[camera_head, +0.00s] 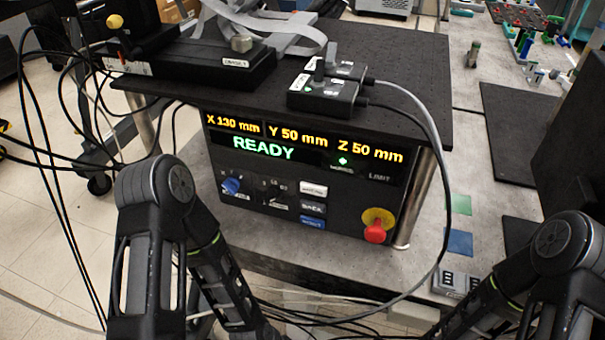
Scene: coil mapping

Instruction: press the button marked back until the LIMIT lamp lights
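The control panel (270,205) faces me under the dark tabletop. A column of three buttons sits in its lower middle: a white one (313,188), a dark one (313,207) whose small lettering looks like "BACK", and a blue one (312,222). The LIMIT lamp label (379,178) is at the right of the panel, and no light shows there. The display (265,148) reads X 130 mm, Y 50 mm, Z 50 mm and READY. A green lamp (343,160) is lit. Both my arms enter from the bottom, but neither gripper shows.
A blue knob (231,186) is left of the buttons. A red emergency stop (375,231) is at the lower right. Black boxes (325,88) and a stage (185,60) stand on the tabletop. A grey cable (440,170) loops past the panel's right side. Black cables hang at left.

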